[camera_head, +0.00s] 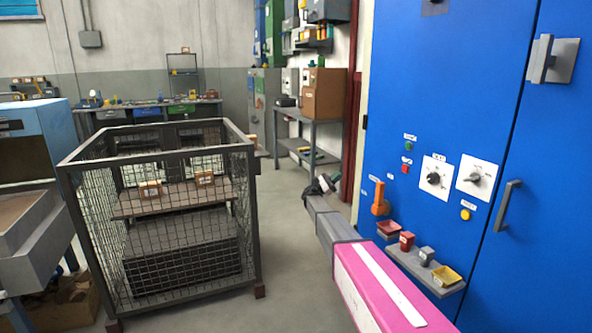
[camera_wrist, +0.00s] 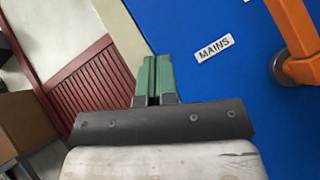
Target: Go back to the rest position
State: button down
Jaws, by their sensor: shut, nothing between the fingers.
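My gripper (camera_head: 327,184) is at the end of my outstretched arm in the head view, left of the blue cabinet (camera_head: 440,60). In the wrist view its two green fingers (camera_wrist: 153,78) are together with nothing between them. The blue cabinet fills the right of the wrist view, with a "MAINS" label (camera_wrist: 213,49) right of the fingers. An orange handle (camera_wrist: 303,65) is at the right edge there. In the head view the orange handle (camera_head: 379,199) sits on the cabinet front, right of my gripper and apart from it.
A wire mesh cage (camera_head: 160,250) with small boxes inside stands at centre left. A small shelf (camera_head: 425,268) with several coloured items juts from the cabinet near my arm. Knobs (camera_head: 433,178) and a door handle (camera_head: 507,205) are on the cabinet. Bare floor lies between cage and arm.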

jog(key=s+d+f+m+y, duration=0.1)
jog(key=s+d+f+y, duration=0.3)
jog(key=s, duration=0.5)
jog(key=s+d+f+m+y, duration=0.2)
jog(key=s+f+y, duration=0.3)
jog(key=s+f, duration=0.25)
jog(key=s+d+f+m+y, duration=0.1)
jog(key=s+d+f+y, duration=0.35)
jog(key=s, duration=0.55)
jog(key=s+a+f+m+y, duration=0.2)
jog(key=s+a+y, duration=0.2)
jog(key=s, duration=0.3)
jog(key=s+a+f+m+y, duration=0.2)
jog(key=s+a+m+y, duration=0.1)
jog(key=s, duration=0.5)
jog(key=s+a+f+m+y, duration=0.2)
jog(key=s+a+m+y, duration=0.1)
jog(key=s+a+y, duration=0.2)
jog(key=s, duration=0.2)
jog(key=shift+s+a+f, duration=0.15)
jog(key=shift+s+f, duration=0.2)
jog(key=shift+s, duration=0.05)
